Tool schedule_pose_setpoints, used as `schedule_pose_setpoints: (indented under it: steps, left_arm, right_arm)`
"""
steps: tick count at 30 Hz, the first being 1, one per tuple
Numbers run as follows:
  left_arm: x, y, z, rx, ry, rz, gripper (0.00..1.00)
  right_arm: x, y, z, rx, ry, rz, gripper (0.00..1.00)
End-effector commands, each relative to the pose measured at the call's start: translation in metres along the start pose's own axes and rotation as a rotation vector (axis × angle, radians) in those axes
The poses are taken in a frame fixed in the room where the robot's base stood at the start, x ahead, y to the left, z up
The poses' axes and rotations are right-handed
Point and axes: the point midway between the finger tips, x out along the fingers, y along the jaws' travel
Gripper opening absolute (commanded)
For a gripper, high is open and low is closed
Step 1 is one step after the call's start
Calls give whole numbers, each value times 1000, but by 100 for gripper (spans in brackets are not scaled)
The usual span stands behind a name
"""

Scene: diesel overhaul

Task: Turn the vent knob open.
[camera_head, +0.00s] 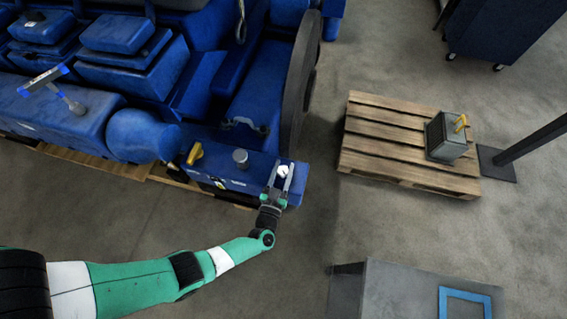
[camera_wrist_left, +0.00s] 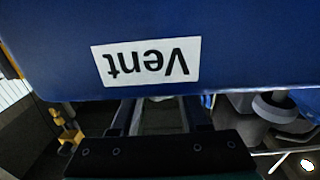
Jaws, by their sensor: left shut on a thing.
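The vent knob (camera_head: 283,170) is a small white piece at the right end of the blue engine's low front ledge. My left gripper (camera_head: 281,178) has its fingers on either side of the knob and is shut on it. In the left wrist view, a white label (camera_wrist_left: 148,62) reads "Vent" upside down on the blue surface. The gripper (camera_wrist_left: 160,112) shows below the label, and the knob itself is hard to make out there. How far the knob is turned cannot be told. My right gripper is not in view.
The blue engine (camera_head: 150,60) fills the upper left. A yellow handle (camera_head: 195,153) and a grey cap (camera_head: 240,156) stand left of the knob. A wooden pallet (camera_head: 385,140) with a grey box (camera_head: 446,137) lies right. A grey table (camera_head: 400,290) stands lower right.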

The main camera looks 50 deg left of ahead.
Motion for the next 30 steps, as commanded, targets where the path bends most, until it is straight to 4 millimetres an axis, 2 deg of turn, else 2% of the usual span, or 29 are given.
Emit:
schedule_pose_setpoints:
  steps: [1, 11, 21, 30]
  left_arm:
    - [1, 5, -3, -4, 10, -37, 0]
    - [2, 3, 3, -5, 11, -357, 0]
    - [1, 0, 7, -6, 10, -672, 0]
    - [0, -2, 5, -6, 10, -875, 0]
  right_arm:
    - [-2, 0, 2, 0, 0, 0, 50]
    - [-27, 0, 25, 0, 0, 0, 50]
    - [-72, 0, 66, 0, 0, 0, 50]
    - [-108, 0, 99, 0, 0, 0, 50]
